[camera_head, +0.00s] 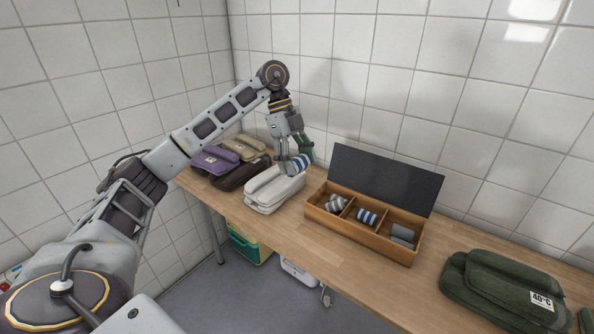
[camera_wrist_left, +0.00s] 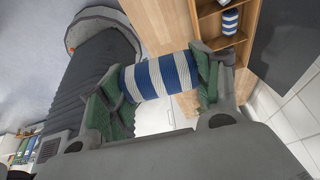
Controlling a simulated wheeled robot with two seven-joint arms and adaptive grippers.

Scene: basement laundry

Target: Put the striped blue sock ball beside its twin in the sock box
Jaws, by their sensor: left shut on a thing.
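My left gripper (camera_head: 296,160) is shut on a blue-and-white striped sock ball (camera_head: 300,163). It holds the ball over the white folded stack, left of the sock box. In the left wrist view the striped ball (camera_wrist_left: 160,77) sits crosswise between the green finger pads of the left gripper (camera_wrist_left: 157,84). The wooden sock box (camera_head: 352,230) stands on the bench with its dark lid open at the back. Its blue-striped twin (camera_head: 367,217) lies in the middle compartment and also shows in the left wrist view (camera_wrist_left: 230,22). My right gripper is not in view.
Grey patterned sock balls (camera_head: 337,203) lie in the left compartment and plain grey ones (camera_head: 402,236) in the right. A white folded stack (camera_head: 272,189) and purple, brown and beige folded items stand left. A dark green folded stack (camera_head: 505,285) is right. The dark lid (camera_head: 385,178) rises behind.

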